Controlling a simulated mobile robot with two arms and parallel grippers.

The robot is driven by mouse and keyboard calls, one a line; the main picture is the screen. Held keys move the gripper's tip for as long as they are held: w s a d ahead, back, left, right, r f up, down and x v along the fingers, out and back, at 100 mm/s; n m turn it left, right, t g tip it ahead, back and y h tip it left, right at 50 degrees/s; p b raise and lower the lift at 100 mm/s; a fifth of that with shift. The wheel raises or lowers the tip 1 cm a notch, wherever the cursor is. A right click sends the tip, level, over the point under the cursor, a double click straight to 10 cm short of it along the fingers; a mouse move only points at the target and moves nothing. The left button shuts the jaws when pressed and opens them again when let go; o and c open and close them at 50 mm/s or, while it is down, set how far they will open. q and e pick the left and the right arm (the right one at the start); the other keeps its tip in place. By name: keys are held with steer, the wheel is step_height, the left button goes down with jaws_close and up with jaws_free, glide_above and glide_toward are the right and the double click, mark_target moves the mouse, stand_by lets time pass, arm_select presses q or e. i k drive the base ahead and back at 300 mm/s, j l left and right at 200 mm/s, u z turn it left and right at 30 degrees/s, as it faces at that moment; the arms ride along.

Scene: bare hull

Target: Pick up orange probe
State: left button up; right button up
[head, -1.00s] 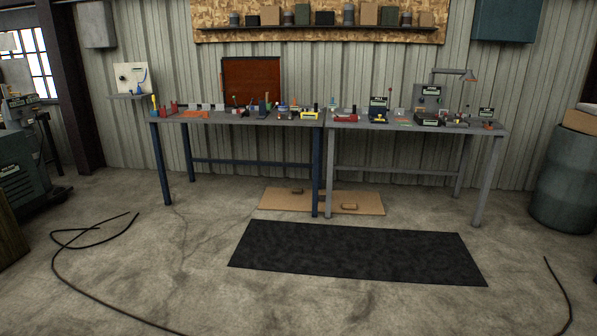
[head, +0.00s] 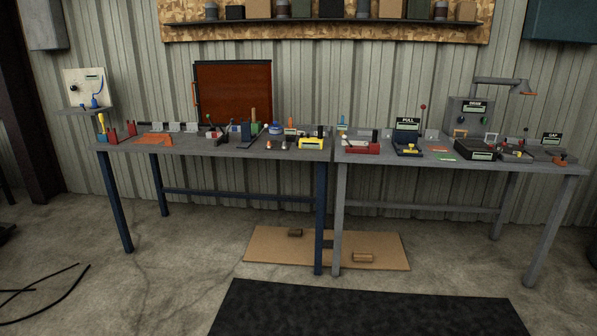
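I cannot tell for sure which item is the orange probe; the parts are small at this distance. Orange items show on the two benches: a flat orange piece (head: 154,139) at the left, an orange-topped upright item (head: 290,126) near the middle, a small flat orange piece (head: 438,148) on the right bench, and a small orange item (head: 560,160) at the far right end by a sign. The left bench (head: 225,148) has blue legs and the right bench (head: 340,154) grey legs. Neither of my grippers is in view.
A black mat (head: 365,310) lies on the floor in front of the benches. A brown board (head: 285,250) with small blocks lies under them. A black cable (head: 50,310) lies on the floor at left. A lamp (head: 505,82) stands over the right bench. Open concrete floor lies at left.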

mark_target(290, 131)
steer(key=i, duration=2.45)
